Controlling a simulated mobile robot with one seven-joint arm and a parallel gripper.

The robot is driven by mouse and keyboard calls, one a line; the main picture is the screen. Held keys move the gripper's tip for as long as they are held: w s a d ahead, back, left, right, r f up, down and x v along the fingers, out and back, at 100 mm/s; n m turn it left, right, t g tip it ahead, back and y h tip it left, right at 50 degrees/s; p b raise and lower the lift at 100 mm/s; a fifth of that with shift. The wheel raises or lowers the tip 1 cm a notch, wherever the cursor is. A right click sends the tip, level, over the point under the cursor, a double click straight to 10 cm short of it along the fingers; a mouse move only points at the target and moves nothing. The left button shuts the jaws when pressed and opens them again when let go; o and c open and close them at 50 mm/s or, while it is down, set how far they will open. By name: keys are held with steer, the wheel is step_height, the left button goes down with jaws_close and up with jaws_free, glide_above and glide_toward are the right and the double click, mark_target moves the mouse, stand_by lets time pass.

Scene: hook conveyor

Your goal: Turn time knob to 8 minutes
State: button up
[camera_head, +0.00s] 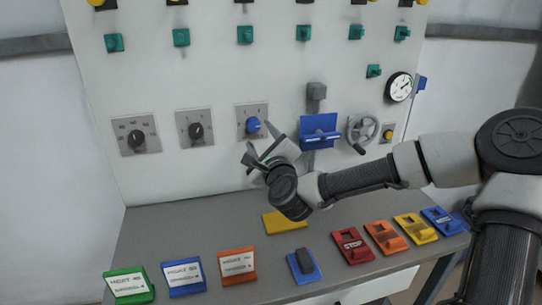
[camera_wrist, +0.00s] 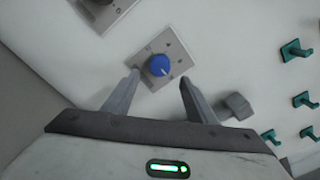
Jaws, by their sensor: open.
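A blue knob (camera_head: 252,125) sits on a grey square plate on the white panel, right of two black knobs. The wrist view shows the blue knob (camera_wrist: 158,65) with a small white mark near its lower edge. My gripper (camera_head: 258,144) is open in front of the panel, just below the blue knob. In the wrist view the fingers of my gripper (camera_wrist: 159,78) stand left and right of the knob, apart from it. The black knobs, one at left (camera_head: 136,138) and one in the middle (camera_head: 196,131), have dial plates too small to read. I cannot tell which is the time knob.
A blue bracket (camera_head: 319,132) and a handwheel (camera_head: 363,129) are right of the knobs. Teal hooks (camera_head: 245,35) line the panel above. The grey table (camera_head: 210,220) below bears coloured sign blocks, a red STOP block (camera_head: 352,246) and a blue switch (camera_head: 304,264).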

steer(key=v, duration=1.2)
